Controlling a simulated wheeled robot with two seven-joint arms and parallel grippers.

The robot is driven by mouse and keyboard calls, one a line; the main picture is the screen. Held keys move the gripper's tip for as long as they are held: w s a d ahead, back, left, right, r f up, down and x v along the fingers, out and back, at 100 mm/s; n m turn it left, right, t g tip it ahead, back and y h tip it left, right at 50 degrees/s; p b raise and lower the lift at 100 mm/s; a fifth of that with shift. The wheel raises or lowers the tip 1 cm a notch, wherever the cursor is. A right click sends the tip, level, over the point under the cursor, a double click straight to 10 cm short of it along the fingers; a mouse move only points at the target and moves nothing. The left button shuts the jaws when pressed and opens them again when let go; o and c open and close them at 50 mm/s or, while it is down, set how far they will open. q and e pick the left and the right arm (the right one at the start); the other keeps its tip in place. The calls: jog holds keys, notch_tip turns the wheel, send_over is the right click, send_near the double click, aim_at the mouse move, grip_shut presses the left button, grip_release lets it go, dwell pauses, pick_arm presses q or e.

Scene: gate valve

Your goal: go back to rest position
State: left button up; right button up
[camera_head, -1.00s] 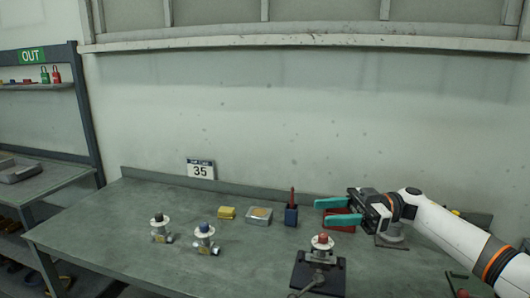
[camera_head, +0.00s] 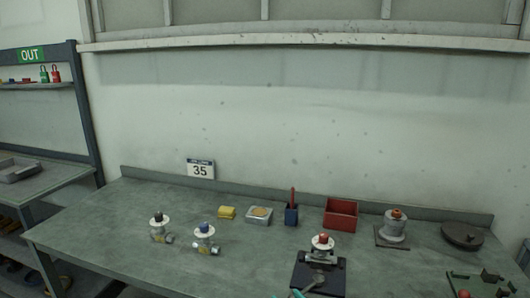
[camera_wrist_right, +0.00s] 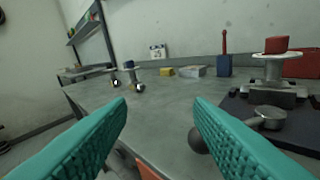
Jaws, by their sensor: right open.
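My right gripper (camera_wrist_right: 161,102) is open, with its two teal fingers spread apart and nothing between them. It is low at the front edge of the workbench (camera_head: 110,235). In the head view only a teal tip (camera_head: 297,294) shows at the bottom edge. A red-topped valve (camera_head: 322,243) stands on a black base plate (camera_head: 305,280), ahead and to the right of the gripper in the wrist view. A grey handle with a dark ball end (camera_wrist_right: 197,140) shows beside the right finger; I cannot tell whether they touch. My left gripper is not in view.
Black-topped (camera_head: 159,228) and blue-topped (camera_head: 204,238) valves stand at left. A yellow block (camera_head: 227,212), a metal tin (camera_head: 259,216), a blue holder (camera_head: 291,215) and a red bin (camera_head: 341,213) line the back. The bench's left middle is clear.

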jog(key=s+d+f+m+g+h, duration=0.15)
jog(key=s+d+f+g, duration=0.3)
jog(key=s, duration=0.55)
jog(key=s+d+f+g+h, duration=0.35)
jog(key=s+d, duration=0.25)
jog(key=s, duration=0.3)
jog(key=s+d+f+g+h, duration=0.2)
jog(key=s+d+f+g, duration=0.25)
jog(key=s, duration=0.55)
jog(key=s+d+f+b+x, duration=0.1)
jog(key=s+x, duration=0.2)
jog(key=x, duration=1.1)
jog(key=s+b+x, duration=0.2)
jog(key=s+x, duration=0.1)
jog(key=x, duration=1.1)
jog(key=s+d+f+g+b, duration=0.1)
jog(key=s+d+f, duration=0.2)
jog(key=s+f, duration=1.4)
notch_tip(320, 180, down, 2)
jog(key=shift+d+f+h+b, duration=0.1)
jog(key=shift+d+h+b, duration=0.1)
jog(key=shift+h+b, duration=0.1)
jog(key=shift+s+d+n+g, duration=0.15)
jog(key=shift+n+g, duration=0.1)
